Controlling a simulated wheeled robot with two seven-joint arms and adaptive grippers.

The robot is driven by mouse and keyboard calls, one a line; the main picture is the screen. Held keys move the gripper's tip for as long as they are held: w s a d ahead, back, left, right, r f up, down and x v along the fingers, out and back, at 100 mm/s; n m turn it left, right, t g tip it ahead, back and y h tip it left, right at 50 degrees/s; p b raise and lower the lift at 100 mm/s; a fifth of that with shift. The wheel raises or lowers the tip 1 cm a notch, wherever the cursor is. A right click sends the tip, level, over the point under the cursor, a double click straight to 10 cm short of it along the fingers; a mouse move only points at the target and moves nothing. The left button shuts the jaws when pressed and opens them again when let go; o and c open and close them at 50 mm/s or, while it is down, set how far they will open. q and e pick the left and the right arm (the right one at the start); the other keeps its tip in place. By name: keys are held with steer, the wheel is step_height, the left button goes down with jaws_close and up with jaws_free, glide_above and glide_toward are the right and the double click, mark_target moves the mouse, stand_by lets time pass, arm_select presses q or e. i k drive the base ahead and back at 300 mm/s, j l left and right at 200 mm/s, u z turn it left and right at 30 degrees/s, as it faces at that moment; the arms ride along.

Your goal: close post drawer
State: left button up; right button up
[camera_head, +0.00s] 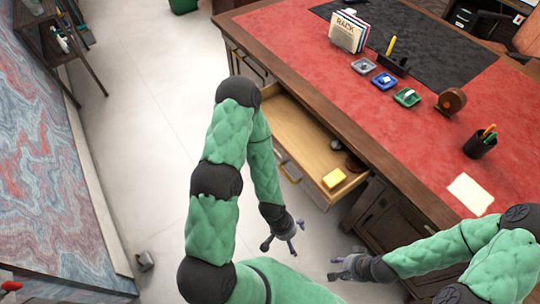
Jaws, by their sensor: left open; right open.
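An open wooden drawer (300,134) sticks out from the front of the desk (300,52). A yellow block (334,178) and a dark round item (355,162) lie in its near end. A metal handle (290,168) shows on its outer front. My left gripper (279,246) is open and empty, below the drawer front in the picture and apart from it. My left arm crosses in front of the drawer's far left part and hides some of it. My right gripper (335,268) is open and empty, lower in the picture, also apart from the drawer.
On the red desk top stand a file holder with papers (348,32), small trays (384,81), a tape dispenser (451,101), a pen cup (480,143) and a note pad (470,194). A shelf (62,40) stands at the left wall.

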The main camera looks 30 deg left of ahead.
mark_target(302, 143)
steer(key=i+j+u, duration=0.15)
steer(key=u, duration=0.2)
steer(key=i+j+u, duration=0.2)
steer(key=u, duration=0.15)
steer(key=j+z, duration=0.45)
steer(key=j, duration=0.15)
steer(key=j+z, duration=0.45)
steer(key=k+j, duration=0.05)
steer(key=j, duration=0.05)
